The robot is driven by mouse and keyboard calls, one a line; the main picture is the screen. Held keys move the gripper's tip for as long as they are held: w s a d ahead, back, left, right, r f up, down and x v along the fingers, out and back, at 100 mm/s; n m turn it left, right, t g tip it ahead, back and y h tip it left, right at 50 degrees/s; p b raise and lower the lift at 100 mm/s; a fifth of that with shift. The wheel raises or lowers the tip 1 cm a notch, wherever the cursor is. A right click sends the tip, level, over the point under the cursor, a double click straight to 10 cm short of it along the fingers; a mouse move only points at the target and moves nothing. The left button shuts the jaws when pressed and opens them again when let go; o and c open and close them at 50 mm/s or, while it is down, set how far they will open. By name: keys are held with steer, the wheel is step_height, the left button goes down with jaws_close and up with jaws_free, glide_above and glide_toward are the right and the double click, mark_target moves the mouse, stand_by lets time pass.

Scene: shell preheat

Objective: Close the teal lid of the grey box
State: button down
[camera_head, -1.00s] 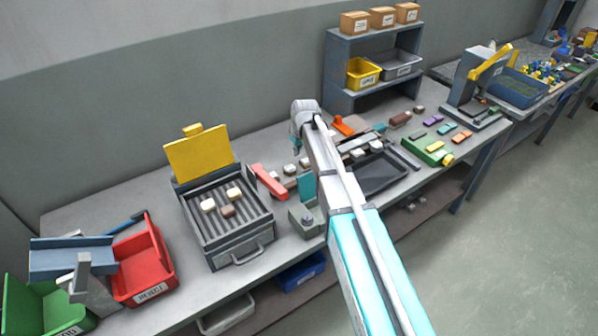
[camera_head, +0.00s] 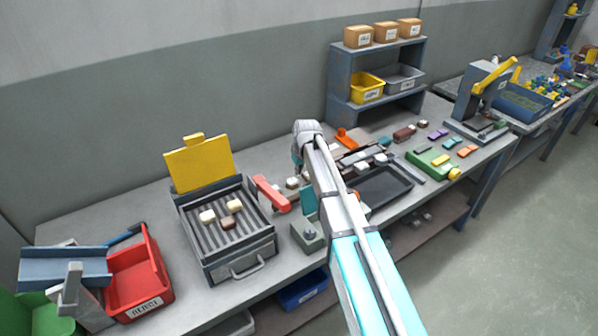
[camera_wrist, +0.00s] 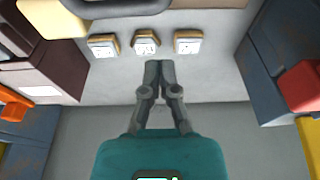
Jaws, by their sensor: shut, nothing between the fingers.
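The small grey box (camera_head: 304,238) stands on the bench in the head view, right of the grill unit. Its teal lid (camera_head: 308,201) stands upright at the box's back, so the lid is open; my arm passes close beside it and covers some of this area. My gripper (camera_wrist: 160,65) is shut and empty in the wrist view, its two fingertips together. In the head view my fingers are hidden behind my arm's end. I cannot make out the box or lid in the wrist view.
A grill unit (camera_head: 228,264) with a raised yellow lid (camera_head: 199,166) stands to the left, beside a red bin (camera_head: 137,275). A red bar (camera_head: 270,193) lies near the grey box. A dark tray (camera_head: 392,184) is to the right. Several small pale pieces lie behind my arm.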

steer(key=f+b, duration=0.2)
steer(key=f, duration=0.1)
steer(key=s+f+b, duration=0.1)
steer(key=shift+s+d+f+b, duration=0.1)
steer(key=shift+d+f+b, duration=0.05)
steer(key=shift+d+b, duration=0.2)
steer(key=shift+s+d+r, duration=0.2)
steer(key=shift+s+d, duration=0.05)
steer(key=shift+s, duration=0.15)
steer(key=shift+s+a, duration=0.15)
stand_by(0.8)
steer(key=shift+r, duration=0.1)
